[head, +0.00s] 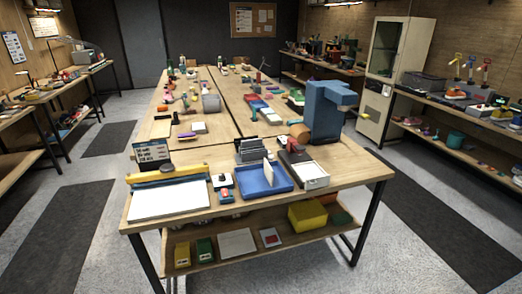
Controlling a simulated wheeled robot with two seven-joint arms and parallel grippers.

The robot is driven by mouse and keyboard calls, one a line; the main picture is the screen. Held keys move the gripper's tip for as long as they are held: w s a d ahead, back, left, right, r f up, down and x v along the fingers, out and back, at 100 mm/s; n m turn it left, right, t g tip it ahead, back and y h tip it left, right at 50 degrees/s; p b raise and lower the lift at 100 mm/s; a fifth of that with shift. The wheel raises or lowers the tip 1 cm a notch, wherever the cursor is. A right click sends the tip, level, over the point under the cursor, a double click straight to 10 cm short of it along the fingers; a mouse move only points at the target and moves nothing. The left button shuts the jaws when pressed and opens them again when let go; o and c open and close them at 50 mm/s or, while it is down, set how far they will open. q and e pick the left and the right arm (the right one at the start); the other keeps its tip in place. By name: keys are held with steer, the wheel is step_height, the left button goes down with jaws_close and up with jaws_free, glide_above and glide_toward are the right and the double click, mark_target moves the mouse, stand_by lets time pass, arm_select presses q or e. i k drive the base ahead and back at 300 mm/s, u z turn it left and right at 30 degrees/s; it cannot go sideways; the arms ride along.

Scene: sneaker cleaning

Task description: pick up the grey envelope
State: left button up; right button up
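I cannot tell for certain which item is the grey envelope. A row of thin grey upright pieces (252,150) stands in a dark holder behind the blue tray (279,188) on the near part of the table. A pale flat piece (267,174) stands on edge in the blue tray. A light grey flat sheet (236,242) lies on the shelf below the table. Neither of my grippers is in view.
A white board with a yellow bar (168,200) lies at the table's front left. A tall blue machine (325,112) stands at the right edge. A white-and-dark box (303,170) sits beside the blue tray. Yellow boxes (307,215) are on the lower shelf.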

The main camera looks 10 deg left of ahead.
mark_target(249, 142)
steer(key=z, duration=1.55)
steer(key=i, duration=1)
steer(key=u, duration=2)
